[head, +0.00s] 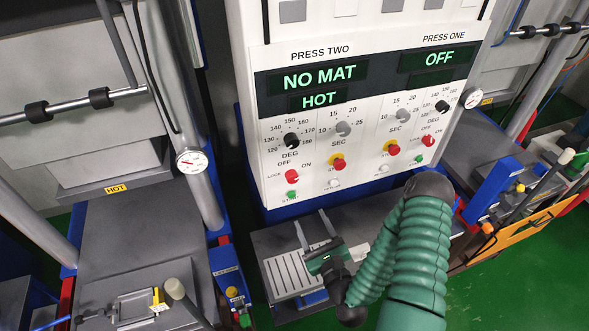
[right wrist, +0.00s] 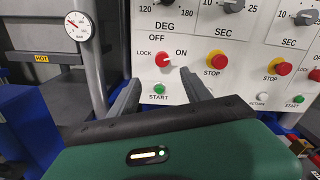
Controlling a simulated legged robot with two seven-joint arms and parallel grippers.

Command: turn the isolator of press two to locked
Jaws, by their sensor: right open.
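The isolator of press two is a red rotary knob (head: 291,176) low on the left of the white panel, marked OFF, ON and LOCK. In the right wrist view the same red knob (right wrist: 163,60) shows ahead, between the lines of the two fingers. My right gripper (head: 312,226) is open and empty, below the panel and apart from the knob. In the right wrist view its fingers (right wrist: 160,80) point toward the knob. The press two display (head: 320,77) reads NO MAT and HOT. My left gripper is out of view.
A red stop button (head: 338,164) on a yellow ring and a green start button (head: 292,195) sit close to the knob. Press one's red isolator (head: 429,140) is farther right. A slotted grey tray (head: 288,276) lies below the panel. A gauge (head: 191,161) stands left.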

